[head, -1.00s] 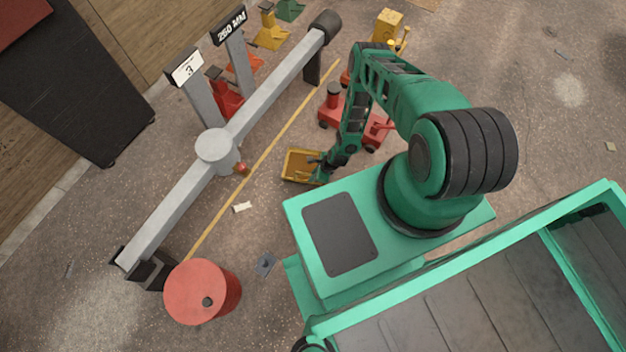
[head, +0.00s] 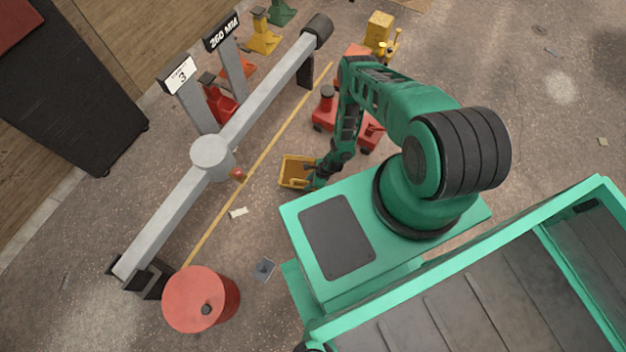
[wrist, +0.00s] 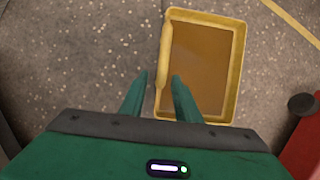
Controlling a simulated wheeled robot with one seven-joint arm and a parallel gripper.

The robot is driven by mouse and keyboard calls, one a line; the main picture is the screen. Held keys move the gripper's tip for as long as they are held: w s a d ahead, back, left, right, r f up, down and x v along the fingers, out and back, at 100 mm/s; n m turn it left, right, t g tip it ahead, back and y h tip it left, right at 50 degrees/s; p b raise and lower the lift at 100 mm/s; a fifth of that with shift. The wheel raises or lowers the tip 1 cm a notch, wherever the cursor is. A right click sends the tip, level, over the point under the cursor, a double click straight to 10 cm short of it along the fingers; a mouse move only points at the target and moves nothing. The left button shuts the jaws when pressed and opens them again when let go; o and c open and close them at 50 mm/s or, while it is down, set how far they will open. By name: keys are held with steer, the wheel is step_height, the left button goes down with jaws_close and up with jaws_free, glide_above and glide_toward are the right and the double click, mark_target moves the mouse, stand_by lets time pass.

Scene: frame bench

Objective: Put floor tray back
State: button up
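The floor tray (head: 284,172) is a shallow yellow tray with a brownish inside, lying on the floor beside my base. In the wrist view the tray (wrist: 238,60) shows nearly whole, with a thick yellow bar (wrist: 164,50) along its left edge. My gripper (head: 317,178) is low at the tray's near right side in the head view. In the wrist view my gripper (wrist: 159,75) has its fingers apart, one outside the tray's left edge and one over its inside. The lower end of the bar lies between the fingertips, with gaps showing. Finger height above the tray is unclear.
A grey beam (head: 265,95) on stands runs along a yellow floor line (head: 210,228). A red drum (head: 195,295) stands at lower left. A red wheeled jack (head: 325,112) is close behind my arm. Small scraps (head: 238,212) lie on otherwise open floor.

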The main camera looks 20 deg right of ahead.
steer(key=v, duration=1.2)
steer(key=w+d+r+n+g+h, duration=0.1)
steer(key=w+d+r+n, duration=0.35)
steer(key=r, duration=0.65)
steer(key=w+d+r+n+h, duration=0.1)
steer(key=w+d+r+n, duration=0.1)
steer(key=w+d+r, duration=0.65)
steer(key=s+d+r+n+h, duration=0.1)
steer(key=d+r+n, duration=0.1)
steer(key=r, duration=1.1)
steer(key=s+d+r+n+h, duration=0.1)
steer(key=d+r+n, duration=0.15)
steer(key=r, duration=1.05)
steer(key=s+r+n, duration=0.1)
steer(key=s+r, duration=0.3)
steer(key=r, duration=0.3)
steer(key=s+r+n+g, duration=0.1)
steer(key=s+r+n, duration=0.1)
steer(key=s+r, duration=0.35)
steer(key=s+r+n, duration=0.1)
steer(key=s+r, duration=0.1)
steer(key=r, duration=0.6)
steer(key=s+a+r+n, duration=0.1)
steer(key=s+r, duration=0.4)
steer(key=s, duration=0.4)
steer(key=s+a+r+n, duration=0.2)
steer(key=s+r, duration=0.3)
steer(key=s, duration=0.5)
steer(key=shift+a+r, duration=0.2)
steer(key=shift+r, duration=0.1)
